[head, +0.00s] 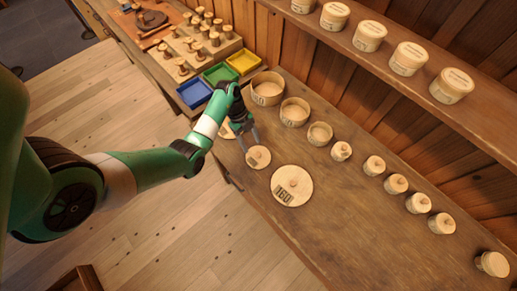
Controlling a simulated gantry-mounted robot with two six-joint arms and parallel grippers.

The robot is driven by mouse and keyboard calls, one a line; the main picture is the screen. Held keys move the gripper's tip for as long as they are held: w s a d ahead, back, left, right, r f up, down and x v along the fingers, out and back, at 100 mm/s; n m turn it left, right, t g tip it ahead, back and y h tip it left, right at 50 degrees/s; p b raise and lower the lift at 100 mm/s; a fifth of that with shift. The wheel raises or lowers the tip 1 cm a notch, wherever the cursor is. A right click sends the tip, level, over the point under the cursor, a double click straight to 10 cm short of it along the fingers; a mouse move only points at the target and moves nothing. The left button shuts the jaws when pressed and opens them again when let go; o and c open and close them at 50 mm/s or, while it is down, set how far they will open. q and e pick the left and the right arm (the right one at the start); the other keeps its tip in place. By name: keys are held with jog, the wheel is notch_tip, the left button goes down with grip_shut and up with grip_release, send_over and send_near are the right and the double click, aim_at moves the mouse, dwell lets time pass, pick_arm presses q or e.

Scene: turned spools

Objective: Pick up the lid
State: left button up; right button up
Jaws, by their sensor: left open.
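Three loose round wooden lids with small knobs lie on the bench. The largest lid (303,198) is marked "160" and lies nearest the front edge. A smaller lid (264,163) lies just up and left of it. A third lid (225,132) is partly hidden behind my left arm. My left gripper (250,146) is open and points down at the upper edge of the middle lid, with nothing seen between its fingers. Whether the fingertips touch this lid is too small to tell. My right gripper is out of view.
Three open round boxes (294,112) stand behind the lids. Several smaller boxes with lids on (396,185) continue the row to the right. Blue, green and yellow trays (194,93) and a rack of spools (205,45) are at upper left. The bench's front right is clear.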

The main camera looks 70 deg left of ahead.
aim_at(258, 154)
pick_arm(q)
jog(key=shift+w+d+f, duration=0.1)
jog(key=shift+d+f, duration=0.05)
jog(key=shift+f, duration=0.4)
jog(key=b+x, duration=0.1)
jog(key=x, duration=0.1)
jog(key=b+x, duration=0.1)
jog(key=x, duration=0.1)
jog(key=shift+w+f, duration=0.15)
jog(key=shift+w, duration=0.3)
jog(key=shift+d+f, duration=0.25)
jog(key=shift+f, duration=0.1)
jog(key=shift+c, duration=0.3)
jog(key=shift+r, duration=0.1)
grip_shut()
